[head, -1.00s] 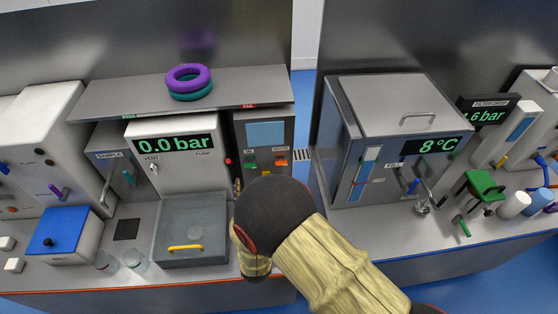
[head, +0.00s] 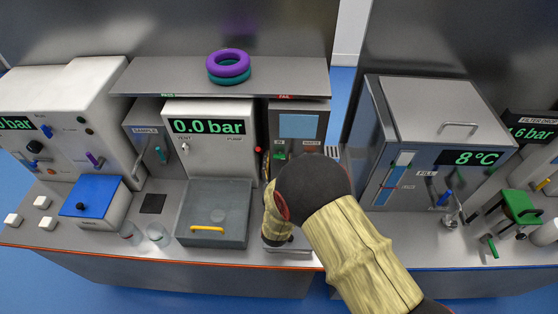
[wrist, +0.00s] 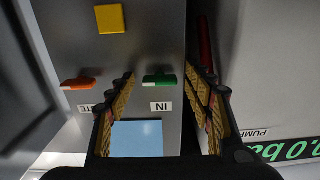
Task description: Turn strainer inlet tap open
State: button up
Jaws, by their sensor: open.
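A grey unit with a pale blue panel (wrist: 138,138) fills the middle of the wrist view, which is upside down. On its face is a green tap handle (wrist: 158,79) beside a label reading IN, lying crosswise in the picture. An orange tap handle (wrist: 78,83) by a partly hidden label sits to its left. My gripper (wrist: 160,74) is open, its two fingers pointing at the face, with the green handle between the tips. I cannot tell contact. In the head view the unit's panel (head: 298,126) shows, but my arm hides its lower part and the gripper.
A white pump unit (head: 215,155) reading 0.0 bar stands directly left of the tap unit. A shelf (head: 160,78) with purple and teal rings (head: 229,64) hangs above. A grey lidded tub (head: 212,220) with a yellow handle is in front. A cooler (head: 435,110) stands right.

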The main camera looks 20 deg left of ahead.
jog(key=shift+c, duration=1.1)
jog(key=c, duration=0.9)
jog(key=shift+c, duration=0.2)
jog(key=shift+n, duration=0.3)
jog(key=n+b, duration=0.1)
jog(key=n, duration=1.6)
jog(key=shift+n, duration=0.3)
